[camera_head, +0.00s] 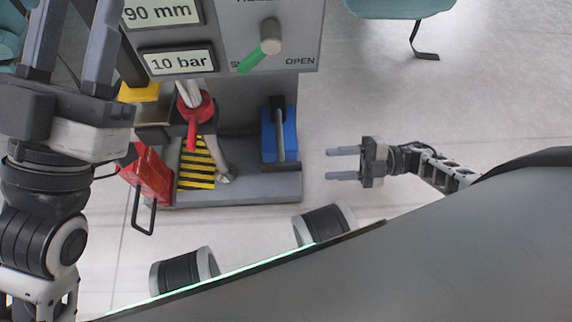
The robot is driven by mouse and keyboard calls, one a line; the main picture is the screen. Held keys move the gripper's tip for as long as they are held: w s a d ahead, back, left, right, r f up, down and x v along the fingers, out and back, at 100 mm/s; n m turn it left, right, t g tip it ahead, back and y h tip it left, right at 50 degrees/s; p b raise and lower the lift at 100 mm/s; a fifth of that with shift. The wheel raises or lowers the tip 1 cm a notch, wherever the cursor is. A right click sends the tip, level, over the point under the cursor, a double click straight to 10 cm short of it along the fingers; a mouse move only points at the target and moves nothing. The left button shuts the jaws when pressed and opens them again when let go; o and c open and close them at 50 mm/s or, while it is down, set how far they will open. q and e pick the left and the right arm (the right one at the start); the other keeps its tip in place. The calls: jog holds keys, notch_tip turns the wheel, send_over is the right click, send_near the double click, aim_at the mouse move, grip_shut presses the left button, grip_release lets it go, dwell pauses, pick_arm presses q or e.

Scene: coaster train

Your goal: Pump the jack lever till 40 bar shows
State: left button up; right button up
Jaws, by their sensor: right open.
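A grey panel (285,15) at the top carries a display reading 10 bar (177,62) and another reading 90 mm (160,12). A round knob (270,38) has a green pointer slanting down-left, away from the word OPEN. Below stand a red ringed part (196,108) with pale rods and a blue block (270,142) with a grey upright bar (280,138); I cannot tell which part is the jack lever. My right gripper (343,164) is open and empty, right of the blue block. My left gripper (78,30) looms close at upper left, fingers apart.
A red box (148,175) with a black wire handle stands left of a yellow-black striped plate (197,165). A grey base (250,190) carries these parts. A teal seat (400,6) is at upper right.

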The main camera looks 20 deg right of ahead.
aim_at(285, 166)
jog(key=x, duration=1)
jog(key=shift+a+f+b, duration=0.1)
jog(key=shift+a+b, duration=0.05)
jog(key=shift+b, duration=0.2)
jog(key=shift+w+a, duration=0.25)
jog(key=shift+a, duration=0.45)
pick_arm(q)
jog(key=shift+s+d+r+m+h, duration=0.1)
jog(key=shift+s+r+m+h, duration=0.1)
jog(key=shift+r+m+h, duration=0.25)
jog(key=shift+s+r+m+h, duration=0.2)
jog(key=shift+m+h, duration=0.35)
jog(key=shift+m, duration=0.1)
pick_arm(e)
jog(key=shift+c, duration=0.3)
grip_shut()
pick_arm(q)
jog(key=shift+g, duration=0.3)
